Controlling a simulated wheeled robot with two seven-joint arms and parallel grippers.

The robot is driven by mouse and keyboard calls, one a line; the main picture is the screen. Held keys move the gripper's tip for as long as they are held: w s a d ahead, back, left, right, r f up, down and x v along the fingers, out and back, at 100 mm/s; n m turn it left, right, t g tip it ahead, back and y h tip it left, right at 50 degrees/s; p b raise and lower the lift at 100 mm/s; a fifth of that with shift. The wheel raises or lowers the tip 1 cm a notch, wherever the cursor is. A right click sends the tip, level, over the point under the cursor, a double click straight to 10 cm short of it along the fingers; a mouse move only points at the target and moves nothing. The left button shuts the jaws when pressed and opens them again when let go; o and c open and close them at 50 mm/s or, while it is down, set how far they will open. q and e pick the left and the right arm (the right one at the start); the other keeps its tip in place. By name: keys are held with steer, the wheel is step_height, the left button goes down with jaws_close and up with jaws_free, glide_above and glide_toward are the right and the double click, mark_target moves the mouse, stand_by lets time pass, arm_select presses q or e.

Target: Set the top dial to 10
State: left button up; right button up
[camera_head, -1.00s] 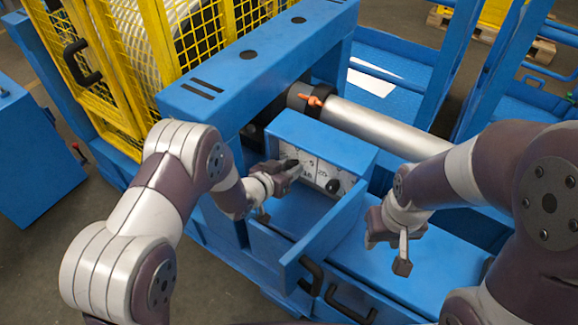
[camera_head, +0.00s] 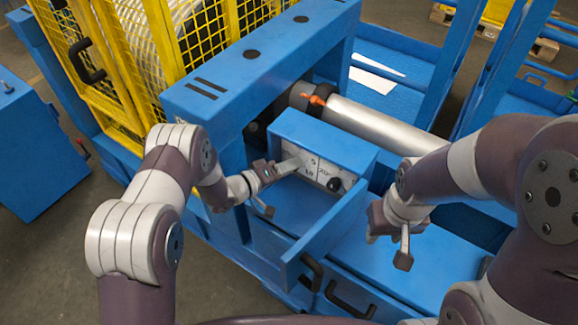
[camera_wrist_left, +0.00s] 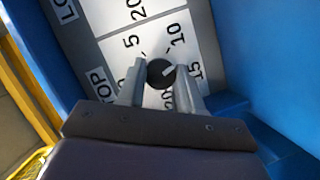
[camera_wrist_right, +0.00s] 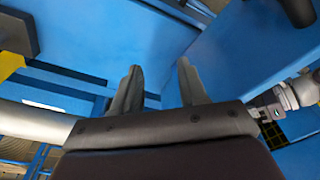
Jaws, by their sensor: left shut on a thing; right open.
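A dial with a round black knob (camera_wrist_left: 161,73) sits on a white panel marked STOP, 5, 10, 15 and 20 in the left wrist view. Its white pointer line aims between 10 and 15; the exact setting is hard to tell. My left gripper (camera_wrist_left: 158,86) is shut on this knob, one finger on each side. In the head view my left gripper (camera_head: 299,163) reaches the left part of the panel and hides the knob. A second black knob (camera_head: 334,184) shows at the panel's right. My right gripper (camera_head: 389,246) is open and empty, right of the panel.
The panel is on a blue box (camera_head: 325,138) below a silver roller (camera_head: 385,127) with an orange clip (camera_head: 318,97). A blue plate (camera_head: 330,232) stands out in front of the panel, between my grippers. A yellow mesh guard (camera_head: 120,75) is at the left.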

arm_select(q)
steer(key=n+h, duration=0.1)
steer(key=n, duration=0.1)
steer(key=n+h+b, duration=0.1)
steer(key=n, duration=0.1)
steer(key=shift+a+f+n+t, duration=0.1)
steer(key=shift+f+n+t, duration=0.05)
steer(key=shift+n+t, duration=0.2)
stand_by(0.3)
steer(key=o, duration=1)
steer(key=shift+w, duration=0.1)
steer(key=shift+a, duration=0.1)
steer(key=v, duration=1.2)
steer(key=shift+s+a+f, duration=0.15)
steer(key=shift+s+a, duration=0.05)
steer(key=shift+s, duration=0.05)
